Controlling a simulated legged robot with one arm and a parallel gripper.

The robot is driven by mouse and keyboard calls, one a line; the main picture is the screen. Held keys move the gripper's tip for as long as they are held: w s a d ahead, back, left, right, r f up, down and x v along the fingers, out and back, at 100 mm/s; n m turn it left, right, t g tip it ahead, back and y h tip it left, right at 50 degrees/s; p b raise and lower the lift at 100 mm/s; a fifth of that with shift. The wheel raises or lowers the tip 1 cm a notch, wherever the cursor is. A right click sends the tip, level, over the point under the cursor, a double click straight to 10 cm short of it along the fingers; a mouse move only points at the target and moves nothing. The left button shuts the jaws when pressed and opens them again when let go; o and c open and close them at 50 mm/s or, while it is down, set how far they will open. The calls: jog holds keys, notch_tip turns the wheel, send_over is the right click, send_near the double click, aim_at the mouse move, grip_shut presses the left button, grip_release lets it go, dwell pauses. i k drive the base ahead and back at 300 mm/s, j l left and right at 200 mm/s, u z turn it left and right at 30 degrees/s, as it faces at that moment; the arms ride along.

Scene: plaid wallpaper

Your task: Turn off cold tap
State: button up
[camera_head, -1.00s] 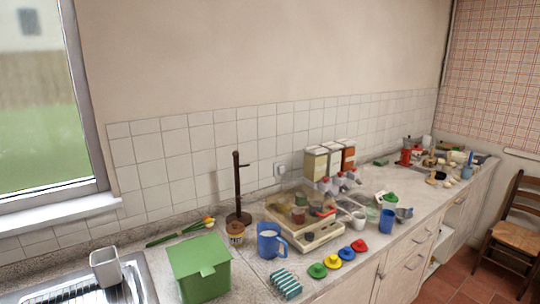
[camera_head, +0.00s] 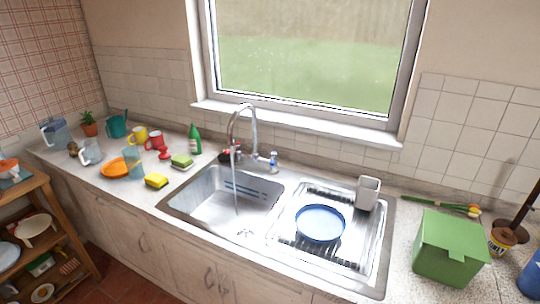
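The steel faucet (camera_head: 240,118) stands behind the sink below the window, with its curved spout over the basin. A thin stream of water (camera_head: 235,185) runs from the spout into the left basin (camera_head: 222,200). A tap handle with blue on it (camera_head: 273,160) is to the right of the spout. A tap with red and dark parts (camera_head: 227,155) is at the spout's left base. The exact angle of either handle is too small to tell. My gripper is not in view.
A green box (camera_head: 450,247) stands to the right. A green bottle (camera_head: 194,139), sponges and several mugs are to the left. A wooden shelf (camera_head: 60,220) stands at far left.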

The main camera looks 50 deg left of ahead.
aim_at(273, 154)
jog(key=u, duration=1.75)
